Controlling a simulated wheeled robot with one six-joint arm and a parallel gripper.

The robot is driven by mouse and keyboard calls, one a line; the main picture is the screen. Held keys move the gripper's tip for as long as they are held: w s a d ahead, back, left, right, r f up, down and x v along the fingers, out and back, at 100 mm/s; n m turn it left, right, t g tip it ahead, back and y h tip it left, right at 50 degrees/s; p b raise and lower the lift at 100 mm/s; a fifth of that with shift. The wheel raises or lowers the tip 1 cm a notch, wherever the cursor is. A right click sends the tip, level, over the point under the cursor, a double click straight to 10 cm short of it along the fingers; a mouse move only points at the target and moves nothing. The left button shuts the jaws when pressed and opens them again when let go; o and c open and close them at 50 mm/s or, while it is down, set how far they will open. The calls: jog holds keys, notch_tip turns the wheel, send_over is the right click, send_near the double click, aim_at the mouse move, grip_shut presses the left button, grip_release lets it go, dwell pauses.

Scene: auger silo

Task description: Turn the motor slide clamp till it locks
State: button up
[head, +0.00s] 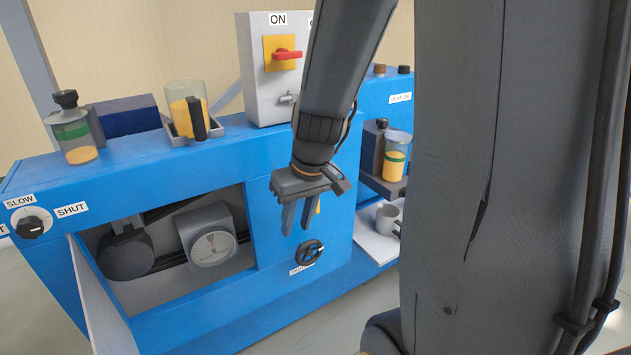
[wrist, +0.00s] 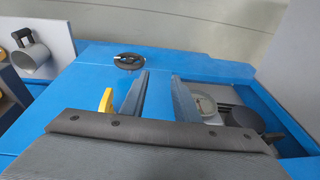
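My gripper (head: 296,230) hangs in front of the blue machine front, fingers pointing down, open with nothing between them. In the wrist view its fingers (wrist: 160,75) stand apart over blue panel. A small yellow part (head: 318,207) shows just right of the fingers; in the wrist view it is a yellow tab (wrist: 106,101) left of them. A dark handwheel (head: 310,252) sits on the panel below the gripper, above a small label too small to read; it also shows in the wrist view (wrist: 128,61), beyond the fingertips. I cannot tell for certain which part is the motor slide clamp.
A grey mug (head: 388,217) stands on a white shelf at right. A switch box (head: 272,85) with a red handle stands above.

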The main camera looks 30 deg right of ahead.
jog(key=w+d+r+t+p, duration=0.2)
jog(key=w+d+r+p, duration=0.3)
jog(key=d, duration=0.4)
jog(key=shift+h, duration=0.4)
jog(key=b+x, duration=0.2)
jog(key=x, duration=0.4)
jog(key=shift+f+b, duration=0.35)
jog(key=shift+f, duration=0.05)
grip_shut()
